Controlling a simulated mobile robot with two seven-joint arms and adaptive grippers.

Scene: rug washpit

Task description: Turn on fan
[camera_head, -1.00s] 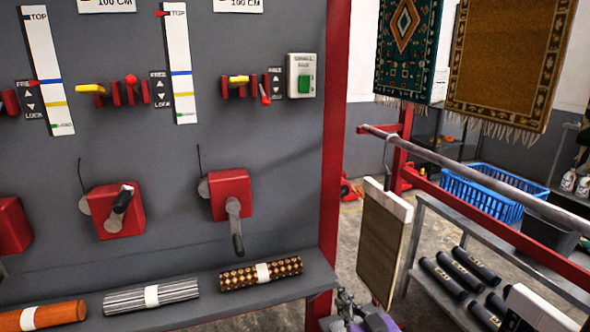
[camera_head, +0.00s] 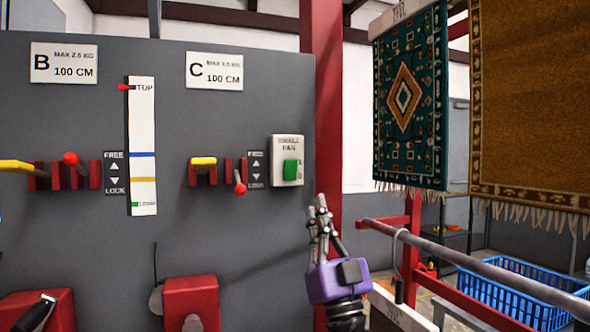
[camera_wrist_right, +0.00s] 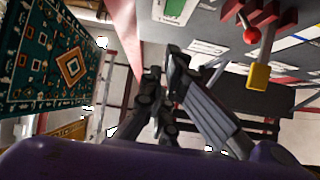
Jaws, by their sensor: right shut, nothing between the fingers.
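The small fan switch box (camera_head: 287,161) is a white plate on the grey panel, right of the C station, with a green rocker (camera_head: 290,170) and marks 1 and 0 beside it. Part of the green rocker shows at the top of the right wrist view (camera_wrist_right: 177,10). My right gripper (camera_head: 320,202), with a purple body, is raised with its fingers pointing up. Its fingers are shut and empty, below and right of the switch, apart from it. In the wrist view the dark fingers (camera_wrist_right: 165,75) are close together. My left gripper is not in view.
A yellow-handled lever (camera_head: 203,162) and a red-knobbed lever (camera_head: 240,188) sit left of the switch. A red post (camera_head: 322,100) stands at the panel's right edge. Rugs (camera_head: 410,95) hang at right above a metal rail (camera_head: 470,262) and a blue basket (camera_head: 520,300).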

